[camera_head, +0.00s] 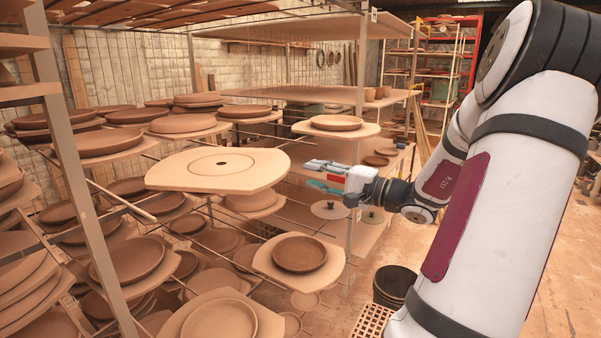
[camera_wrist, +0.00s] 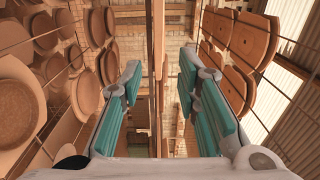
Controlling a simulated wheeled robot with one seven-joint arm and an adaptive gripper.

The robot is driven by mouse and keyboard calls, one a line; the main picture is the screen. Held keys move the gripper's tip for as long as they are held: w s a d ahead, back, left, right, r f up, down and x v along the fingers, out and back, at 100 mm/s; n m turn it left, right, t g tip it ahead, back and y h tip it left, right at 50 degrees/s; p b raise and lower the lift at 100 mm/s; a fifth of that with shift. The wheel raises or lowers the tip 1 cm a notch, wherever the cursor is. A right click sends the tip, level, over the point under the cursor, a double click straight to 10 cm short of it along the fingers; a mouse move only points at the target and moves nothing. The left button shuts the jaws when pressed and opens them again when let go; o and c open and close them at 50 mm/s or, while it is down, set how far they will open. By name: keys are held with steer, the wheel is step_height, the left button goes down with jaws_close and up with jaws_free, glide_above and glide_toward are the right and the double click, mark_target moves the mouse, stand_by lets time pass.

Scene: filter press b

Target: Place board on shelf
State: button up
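A pale clay-coloured board (camera_head: 218,170) with rounded ends, a ring mark and a small dark centre hole lies flat and level in the rack, with nothing on it. It appears to rest on the rack's rods, but its supports are mostly hidden. My gripper (camera_head: 314,176) is just right of the board's right end, apart from it in the picture, with fingers pointing left. In the wrist view my gripper (camera_wrist: 157,85) has its teal-padded fingers spread wide, with no object held between them. I cannot identify the bare board in the wrist view.
The rack's upright post (camera_head: 84,160) stands at left. Pot-laden boards fill levels above and below, including a board (camera_head: 262,262) below my gripper. A fixed wooden shelf (camera_head: 300,94) stands behind. A dark bucket (camera_head: 394,285) stands on the floor; open floor lies right.

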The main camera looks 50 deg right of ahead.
steer(key=shift+s, duration=0.45)
steer(key=shift+c, duration=0.6)
steer(key=shift+s, duration=0.1)
steer(key=c, duration=0.4)
steer(key=shift+a+f+y, duration=0.1)
steer(key=shift+a+y, duration=0.15)
steer(key=shift+y, duration=0.05)
jaws_close()
steer(key=w+a+m+g+y, duration=0.1)
steer(key=a+m+g+y, duration=0.2)
steer(key=a+m+g, duration=0.35)
steer(key=s+d+r+m+g+h+p, duration=0.1)
steer(key=s+r+m+g+h, duration=0.3)
steer(key=s+r+m+g, duration=0.5)
steer(key=w+f+m+t+p, duration=0.2)
steer(key=w+f+t, duration=0.1)
steer(key=w+f, duration=0.6)
steer(key=shift+w+a, duration=0.25)
steer(key=shift+w, duration=1.25)
